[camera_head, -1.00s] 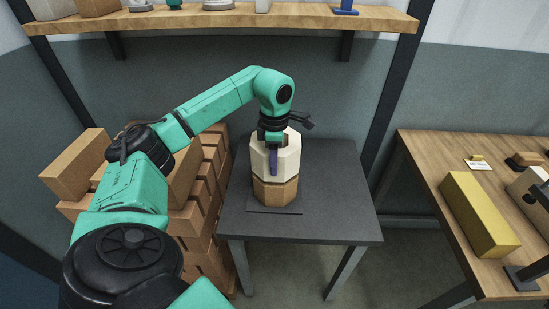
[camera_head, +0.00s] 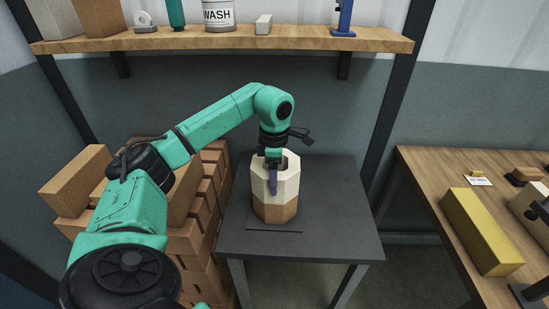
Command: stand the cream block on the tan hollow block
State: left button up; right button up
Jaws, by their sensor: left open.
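The cream block (camera_head: 289,187) is a faceted, hollow-topped block. It stands upright on the tan hollow block (camera_head: 276,213), and their sides look roughly lined up. The tan block rests on a thin dark plate on the dark grey table (camera_head: 335,215). My left gripper (camera_head: 273,182) points down at the cream block's near side, with a blue-purple finger in front of its wall. It is open; the other finger is hidden, and I cannot tell whether the visible one touches the block. My right gripper is not in view.
Stacked brown bricks (camera_head: 205,205) stand left of the table, under my left arm. A wooden shelf (camera_head: 220,42) with jars and tools runs above. At the right, a wooden bench (camera_head: 430,170) holds a long yellow block (camera_head: 480,230). The table's right side is clear.

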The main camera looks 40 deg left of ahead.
pick_arm(q)
notch_tip(320, 180, up, 7)
jog(key=shift+r, duration=0.15)
notch_tip(320, 180, up, 5)
jog(key=p, duration=0.2)
jog(key=shift+f+p, duration=0.2)
jog(key=shift+p, duration=0.1)
jog(key=shift+d+f, duration=0.1)
